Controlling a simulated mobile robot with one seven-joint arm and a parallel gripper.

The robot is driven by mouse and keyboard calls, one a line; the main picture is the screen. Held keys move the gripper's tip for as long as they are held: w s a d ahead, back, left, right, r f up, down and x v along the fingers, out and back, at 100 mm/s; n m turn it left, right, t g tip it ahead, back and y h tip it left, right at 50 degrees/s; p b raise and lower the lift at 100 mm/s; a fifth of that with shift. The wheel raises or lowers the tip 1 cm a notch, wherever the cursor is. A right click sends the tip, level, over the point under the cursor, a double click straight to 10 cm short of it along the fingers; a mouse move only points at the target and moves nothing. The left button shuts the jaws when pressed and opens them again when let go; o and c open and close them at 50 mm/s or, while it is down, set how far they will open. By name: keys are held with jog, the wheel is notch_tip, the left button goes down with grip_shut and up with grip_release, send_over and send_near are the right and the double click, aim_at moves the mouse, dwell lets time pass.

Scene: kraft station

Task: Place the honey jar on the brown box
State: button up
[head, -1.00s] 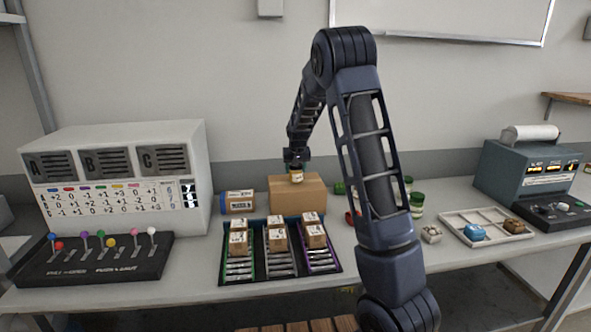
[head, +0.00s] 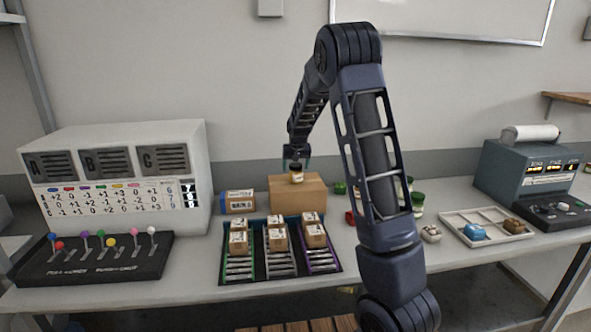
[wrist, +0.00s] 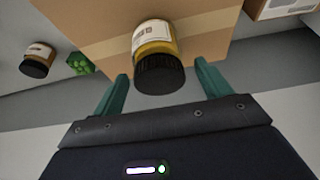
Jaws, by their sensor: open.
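The honey jar (head: 296,176) stands upright on top of the brown box (head: 298,198), near its back edge in the head view. In the wrist view the jar (wrist: 155,47) shows its dark lid, a white label and yellow honey, with the brown box (wrist: 100,20) under it. My gripper (head: 296,161) is just above the jar. In the wrist view its two teal fingers (wrist: 160,85) are spread on either side of the lid, open and apart from it.
A tray (head: 281,273) with small cartons sits in front of the box. A blue-and-brown package (head: 239,202) lies at its left. Green-lidded jars (head: 416,203) stand right, partly behind my arm. A parts tray (head: 487,226) is farther right.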

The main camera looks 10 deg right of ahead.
jog(key=s+d+r, duration=0.4)
jog(key=s+r, duration=0.9)
jog(key=r, duration=0.1)
jog(key=s+d, duration=0.3)
jog(key=s, duration=1.4)
jog(key=s+d, duration=0.3)
jog(key=s, duration=1.5)
jog(key=shift+f, duration=0.35)
